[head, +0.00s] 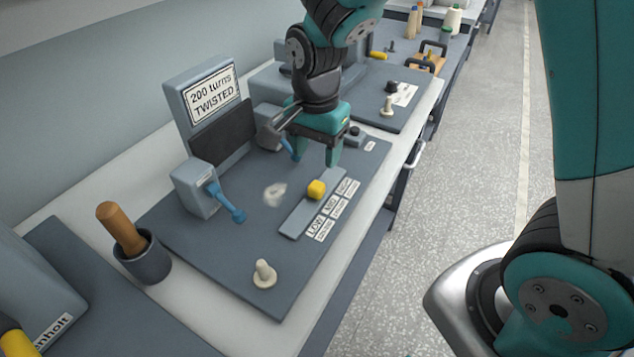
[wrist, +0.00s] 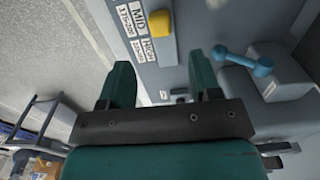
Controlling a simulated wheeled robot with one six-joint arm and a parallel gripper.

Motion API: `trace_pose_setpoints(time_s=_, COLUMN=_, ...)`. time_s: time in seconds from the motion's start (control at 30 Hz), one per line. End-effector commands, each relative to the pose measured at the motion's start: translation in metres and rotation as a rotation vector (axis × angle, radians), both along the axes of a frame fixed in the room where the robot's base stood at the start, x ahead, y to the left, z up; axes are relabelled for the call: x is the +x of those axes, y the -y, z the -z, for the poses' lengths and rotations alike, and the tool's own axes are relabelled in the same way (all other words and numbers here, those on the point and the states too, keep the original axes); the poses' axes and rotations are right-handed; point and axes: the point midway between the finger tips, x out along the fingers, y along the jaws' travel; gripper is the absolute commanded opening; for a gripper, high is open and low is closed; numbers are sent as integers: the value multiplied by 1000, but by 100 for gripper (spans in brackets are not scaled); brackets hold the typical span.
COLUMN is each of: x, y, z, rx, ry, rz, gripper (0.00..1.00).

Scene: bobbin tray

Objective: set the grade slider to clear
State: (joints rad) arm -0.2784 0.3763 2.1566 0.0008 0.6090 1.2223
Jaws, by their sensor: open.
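The grade slider is a grey track (head: 297,224) on the dark panel, with a yellow knob (head: 316,188). Cards beside it read LOW, MID and HIGH; I see no card reading clear. The knob stands about level with the MID card (head: 330,205). My gripper (head: 314,157) is open and empty, above the panel just beyond the HIGH end of the track. Its two fingers (wrist: 159,62) show apart in the wrist view, with the knob ahead of them, untouched.
A blue lever (head: 226,202) sticks out of a grey box left of the track. A cream peg (head: 264,274) stands at the panel's near end. A dark cup (head: 146,262) holds a wooden handle (head: 122,229).

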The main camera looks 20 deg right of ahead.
Motion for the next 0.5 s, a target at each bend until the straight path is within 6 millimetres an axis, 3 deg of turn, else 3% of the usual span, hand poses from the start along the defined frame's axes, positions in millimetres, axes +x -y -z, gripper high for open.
trace_pose_setpoints(time_s=0.2, x=-1, y=0, z=50, rx=-2, ry=-6, rz=-2, gripper=57)
trace_pose_setpoints(time_s=0.5, x=-1, y=0, z=87, rx=0, ry=-1, rz=-2, gripper=57)
